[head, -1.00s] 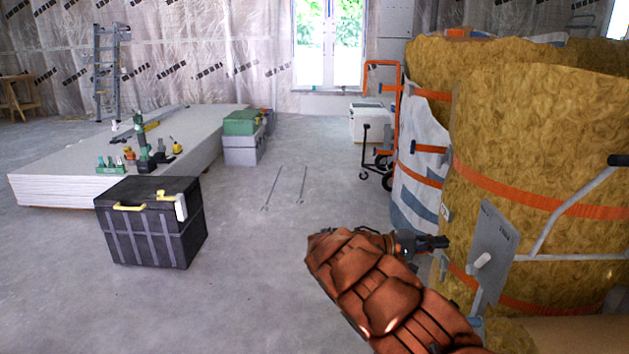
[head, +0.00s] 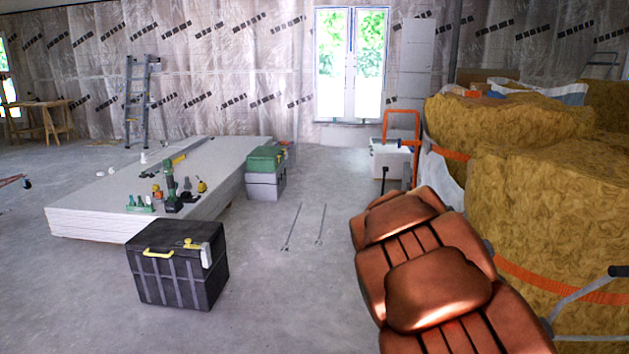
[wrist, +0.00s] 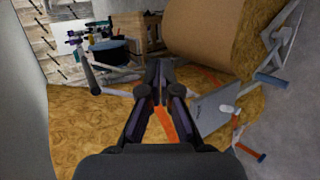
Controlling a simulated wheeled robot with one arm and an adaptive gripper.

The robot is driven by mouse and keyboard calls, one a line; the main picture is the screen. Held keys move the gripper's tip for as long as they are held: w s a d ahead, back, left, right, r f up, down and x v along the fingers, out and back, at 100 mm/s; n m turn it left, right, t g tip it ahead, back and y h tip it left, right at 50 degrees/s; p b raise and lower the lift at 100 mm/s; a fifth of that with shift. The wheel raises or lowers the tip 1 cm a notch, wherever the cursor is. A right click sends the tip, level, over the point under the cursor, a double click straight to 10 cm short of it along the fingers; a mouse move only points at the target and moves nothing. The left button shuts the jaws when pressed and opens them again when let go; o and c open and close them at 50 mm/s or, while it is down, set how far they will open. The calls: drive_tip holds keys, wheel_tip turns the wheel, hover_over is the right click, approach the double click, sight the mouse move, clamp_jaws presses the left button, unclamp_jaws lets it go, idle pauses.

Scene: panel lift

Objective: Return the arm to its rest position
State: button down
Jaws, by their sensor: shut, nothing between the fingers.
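My copper-coloured arm reaches up from the bottom right of the head view, in front of the insulation rolls. Its forward end hides my gripper there. In the wrist view my gripper (wrist: 158,88) shows in the middle with its dark fingers together and nothing between them. Yellow insulation (wrist: 85,125) lies beyond and below the fingers. A grey plate with a pale handle (wrist: 215,108) is just right of the fingers; I cannot tell how far off it is.
Strapped insulation rolls (head: 540,200) crowd the right side. A black toolbox (head: 178,275) stands front left, a white panel stack (head: 100,205) behind it. Green and grey cases (head: 265,175), an orange hand truck (head: 402,125) and a ladder (head: 137,105) stand farther back.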

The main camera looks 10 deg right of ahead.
drive_tip(key=s+a+r+n+t+y+p, duration=0.1)
drive_tip(key=s+a+r+n+y+p, duration=0.1)
drive_tip(key=s+a+r+y+p, duration=0.3)
drive_tip(key=s+a+r+n+t+y+p, duration=0.2)
drive_tip(key=s+a+r+y+p, duration=0.3)
drive_tip(key=s+a+p, duration=0.8)
drive_tip(key=a+r+p, duration=0.1)
drive_tip(key=a+r, duration=0.1)
drive_tip(key=a, duration=0.4)
drive_tip(key=shift+s+a+r+t, duration=0.15)
drive_tip(key=shift+s+a+t, duration=0.15)
drive_tip(key=shift+s+a, duration=0.1)
drive_tip(key=shift+d, duration=0.1)
